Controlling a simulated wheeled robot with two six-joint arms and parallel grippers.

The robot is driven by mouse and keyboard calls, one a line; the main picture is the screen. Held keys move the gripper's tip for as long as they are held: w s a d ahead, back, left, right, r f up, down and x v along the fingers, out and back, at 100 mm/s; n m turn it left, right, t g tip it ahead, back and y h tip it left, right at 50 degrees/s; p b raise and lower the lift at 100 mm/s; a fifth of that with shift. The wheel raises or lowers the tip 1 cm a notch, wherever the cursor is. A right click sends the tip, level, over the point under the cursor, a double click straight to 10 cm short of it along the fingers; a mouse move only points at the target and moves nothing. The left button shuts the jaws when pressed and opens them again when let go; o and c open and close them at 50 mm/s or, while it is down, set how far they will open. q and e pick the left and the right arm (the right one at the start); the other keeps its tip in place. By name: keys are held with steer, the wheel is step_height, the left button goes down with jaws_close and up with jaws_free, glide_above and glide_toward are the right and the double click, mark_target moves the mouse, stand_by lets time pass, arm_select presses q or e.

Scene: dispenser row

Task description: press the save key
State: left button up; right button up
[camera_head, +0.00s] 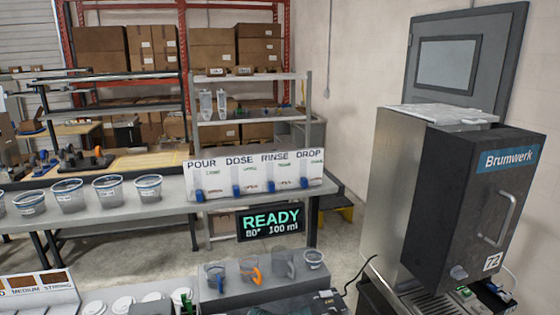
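No key that I can read as a save key shows in this view. A black display (270,222) reads "READY", "80°" and "100 ml" in green and white. A dark device (327,302) with a small label is cut off at the bottom edge, and its face is too small to read. The dark Brumwerk machine (465,200) stands at the right, with a handle, a "72" tag and a spout over a drip grate. Neither of my grippers is in view.
A white panel (255,174) marked POUR, DOSE, RINSE and DROP carries blue levers. Several clear cups (107,190) stand on the back bench. A grey stand (262,288) holds jugs and a cup. White lids and a strength chart (35,285) lie lower left.

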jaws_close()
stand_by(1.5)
